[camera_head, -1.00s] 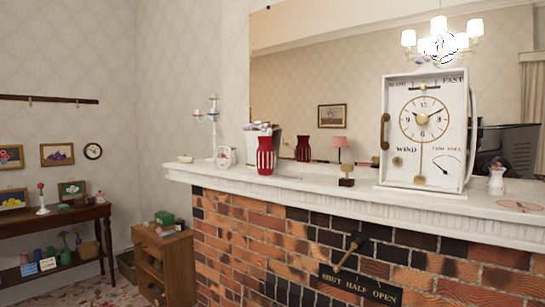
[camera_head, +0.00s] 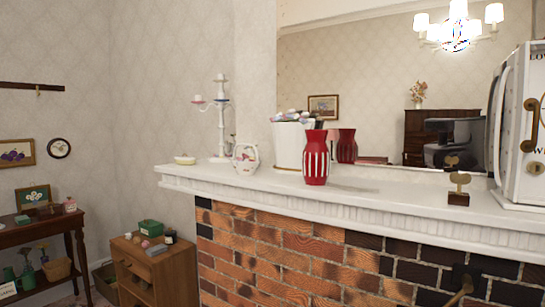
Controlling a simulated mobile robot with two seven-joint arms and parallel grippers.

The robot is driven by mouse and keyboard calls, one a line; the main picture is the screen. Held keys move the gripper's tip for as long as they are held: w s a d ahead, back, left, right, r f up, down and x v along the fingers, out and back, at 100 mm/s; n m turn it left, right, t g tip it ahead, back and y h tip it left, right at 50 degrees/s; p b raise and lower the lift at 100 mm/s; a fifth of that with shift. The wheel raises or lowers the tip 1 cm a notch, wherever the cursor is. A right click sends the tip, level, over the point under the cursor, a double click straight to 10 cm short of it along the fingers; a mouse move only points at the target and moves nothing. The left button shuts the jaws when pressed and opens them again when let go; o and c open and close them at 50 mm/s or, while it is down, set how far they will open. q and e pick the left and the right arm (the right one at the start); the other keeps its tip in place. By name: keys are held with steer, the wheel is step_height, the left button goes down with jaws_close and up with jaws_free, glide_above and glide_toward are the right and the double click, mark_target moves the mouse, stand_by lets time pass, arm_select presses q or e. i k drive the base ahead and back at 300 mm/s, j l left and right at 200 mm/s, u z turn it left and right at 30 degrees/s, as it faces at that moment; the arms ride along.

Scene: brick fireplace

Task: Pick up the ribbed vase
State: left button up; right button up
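A red vase with white vertical ribs (camera_head: 316,158) stands upright on the white mantel shelf (camera_head: 375,198) above the brick fireplace. It is near the middle of the head view, in front of a white container (camera_head: 287,145) with rolled items in it. Its reflection shows in the mirror just behind and to the right. Neither of my grippers shows in the head view.
A low wooden cabinet (camera_head: 155,270) stands below left.

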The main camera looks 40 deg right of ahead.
mark_target(316, 161)
steer(key=i+j+z, duration=0.2)
steer(key=i, duration=0.25)
steer(key=i+z, duration=0.15)
steer(key=i, duration=0.35)
